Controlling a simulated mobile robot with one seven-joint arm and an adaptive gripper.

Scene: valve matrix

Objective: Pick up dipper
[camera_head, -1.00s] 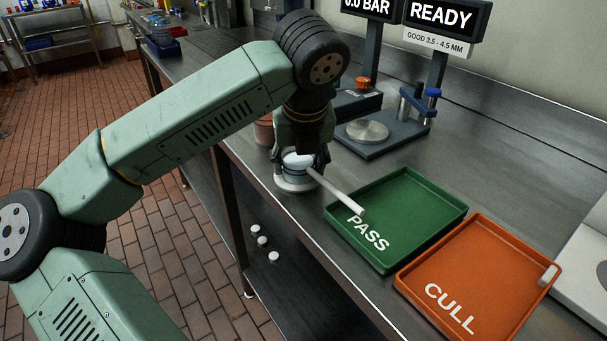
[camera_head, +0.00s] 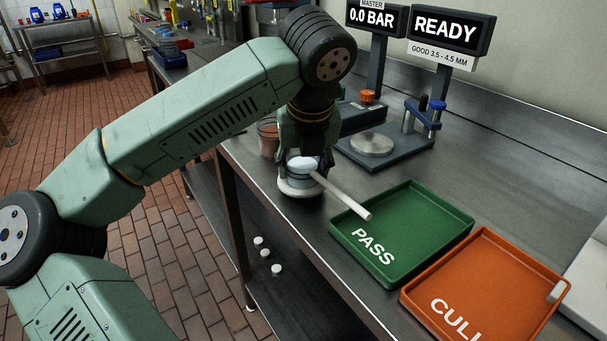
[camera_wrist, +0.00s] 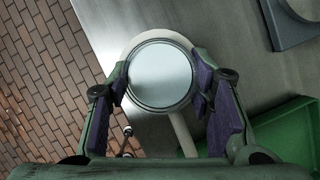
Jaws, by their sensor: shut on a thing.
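The dipper (camera_head: 345,197) has a round pale cup and a long white handle pointing down and right, its end over the near-left edge of the green tray. My gripper (camera_head: 301,160) points down at the cup and is shut on the dipper. In the wrist view the dipper's round cup (camera_wrist: 160,75) sits between my two finger pads, with the handle running down the picture. A white round base (camera_head: 299,190) shows below the cup. I cannot tell whether the cup touches it.
The green PASS tray (camera_head: 400,259) and orange CULL tray (camera_head: 490,298) lie to the right. A gauge stand with a round metal plate (camera_head: 373,145) is behind. A brown cup (camera_head: 268,137) stands just left of my gripper. The counter's front edge is close by.

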